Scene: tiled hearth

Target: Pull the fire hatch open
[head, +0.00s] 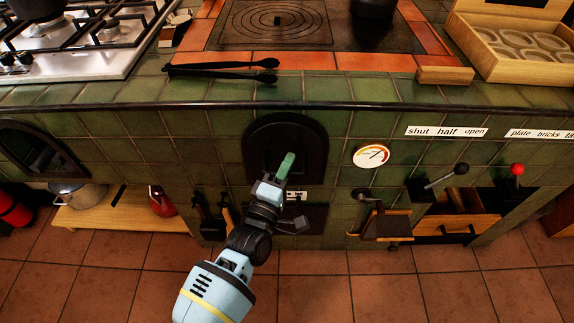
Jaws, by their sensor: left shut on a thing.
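The fire hatch (312,143) is a black arched door in the green tiled front of the stove, at the middle of the head view. It looks flush with the wall. A green handle (287,161) stands out from its lower middle. My left gripper (281,178) reaches up from below and is shut on this handle. The fingers and the wrist hide the lower part of the hatch. My right gripper is not in view.
A dial gauge (370,156) is right of the hatch. Levers with black (461,169) and red (517,170) knobs stick out farther right. Black tongs (222,70) lie on the tiled top. A low wooden shelf (120,219) is at left. The floor in front is clear.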

